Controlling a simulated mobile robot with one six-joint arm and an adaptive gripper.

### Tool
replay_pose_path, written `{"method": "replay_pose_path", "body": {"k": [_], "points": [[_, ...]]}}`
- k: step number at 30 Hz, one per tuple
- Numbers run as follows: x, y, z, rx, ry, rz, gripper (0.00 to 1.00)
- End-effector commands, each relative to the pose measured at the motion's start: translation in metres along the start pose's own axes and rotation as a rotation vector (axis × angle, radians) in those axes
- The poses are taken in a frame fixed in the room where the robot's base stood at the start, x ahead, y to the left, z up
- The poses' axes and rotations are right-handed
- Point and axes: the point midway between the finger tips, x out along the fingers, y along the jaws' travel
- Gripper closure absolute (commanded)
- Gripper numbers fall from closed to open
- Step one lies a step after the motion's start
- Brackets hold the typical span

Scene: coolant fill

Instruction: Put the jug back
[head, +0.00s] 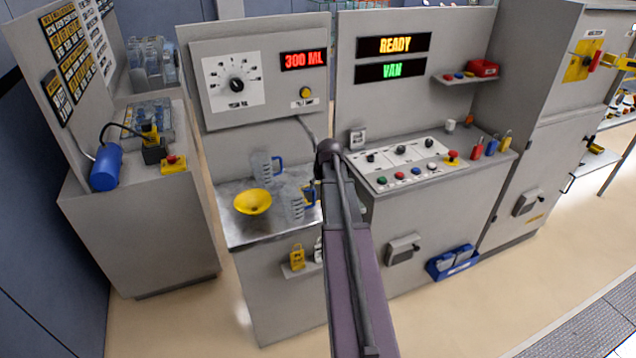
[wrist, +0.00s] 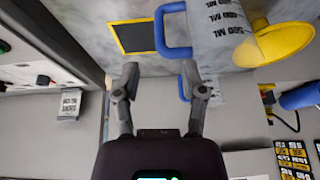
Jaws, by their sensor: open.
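Two clear jugs with blue handles stand on the metal counter (head: 236,232). The near jug (head: 296,203) has ML marks; in the wrist view its body (wrist: 218,35) is at the top, its handle facing left. The far jug (head: 262,167) stands behind it; in the wrist view its blue handle (wrist: 183,88) shows partly behind my right finger. A yellow-edged black square (wrist: 137,37) lies on the counter beside the near jug's handle. In the head view my arm hides the gripper.
A yellow funnel (head: 252,202) stands left of the near jug. The panel above has a dial and a red 300 ML display (head: 303,61). A control desk (head: 410,162) with buttons is to the right. Yellow and white items sit on a low shelf (head: 300,268) on the counter's front.

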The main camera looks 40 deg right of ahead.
Motion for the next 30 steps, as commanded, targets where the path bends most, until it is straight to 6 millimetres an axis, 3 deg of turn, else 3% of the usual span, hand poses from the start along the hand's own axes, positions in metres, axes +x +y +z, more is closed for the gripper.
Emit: {"method": "replay_pose_path", "body": {"k": [6, 30], "points": [[-0.0109, 0.0000, -0.0002, 0.000, 0.000, 0.000, 0.46], [-0.0113, 0.0002, 0.0001, 0.000, 0.000, 0.000, 0.46]]}}
